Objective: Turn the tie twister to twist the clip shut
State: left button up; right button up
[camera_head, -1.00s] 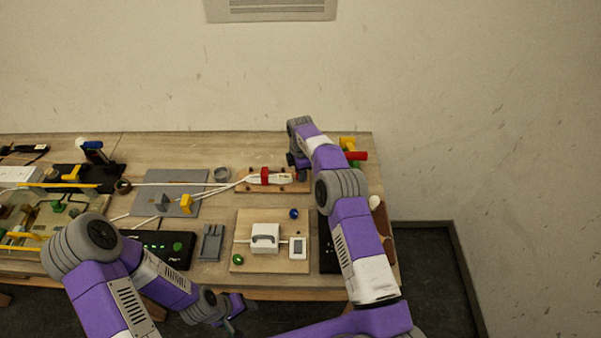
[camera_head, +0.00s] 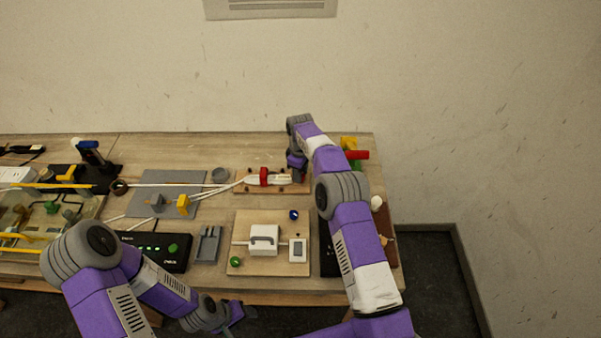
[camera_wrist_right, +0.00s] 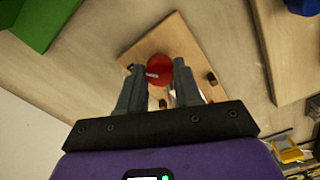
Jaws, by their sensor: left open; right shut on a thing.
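My right gripper (camera_head: 298,174) is over the board's right end. In the right wrist view a round red knob with a white mark (camera_wrist_right: 159,70), apparently the tie twister, sits between the fingertips of my right gripper (camera_wrist_right: 157,75), which is shut on it. My left gripper (camera_head: 238,312) is open and empty, off the table's front edge.
A light board with a white box (camera_head: 264,238) and blue and green knobs lies in front. Grey plate (camera_head: 150,180) with yellow clamp (camera_head: 183,204) stands left. Red (camera_head: 357,155), green and yellow pieces lie right of my right arm. A black power strip (camera_head: 160,250) is front left.

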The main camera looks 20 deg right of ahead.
jog(key=shift+r+m, duration=0.1)
jog(key=shift+m, duration=0.5)
jog(key=o, duration=1.1)
jog(key=shift+c, duration=0.2)
